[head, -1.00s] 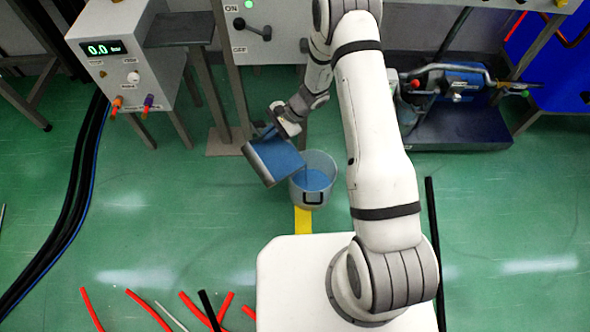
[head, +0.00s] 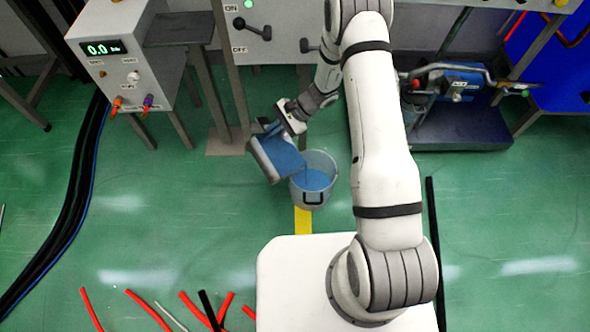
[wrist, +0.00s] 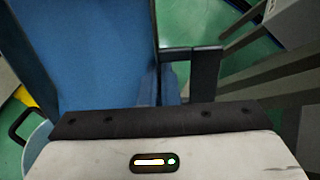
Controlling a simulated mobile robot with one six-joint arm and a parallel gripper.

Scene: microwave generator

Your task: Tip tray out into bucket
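The bucket (head: 312,198) is pale grey with a dark handle and stands on the floor with blue liquid inside. A thin blue stream appears to run from the tray into it. My gripper (head: 275,127) is shut on the tray's upper edge. In the wrist view the tray (wrist: 85,45) fills the upper left, and part of the bucket (wrist: 36,140) shows at the lower left. My gripper's dark fingers (wrist: 178,78) close around the tray's edge.
A cabinet with levers (head: 265,30) stands behind the bucket. A meter box (head: 125,60) on legs stands at the left. A blue machine (head: 455,85) is at the right. Red pieces (head: 150,310) lie on the front floor. Floor left of the bucket is clear.

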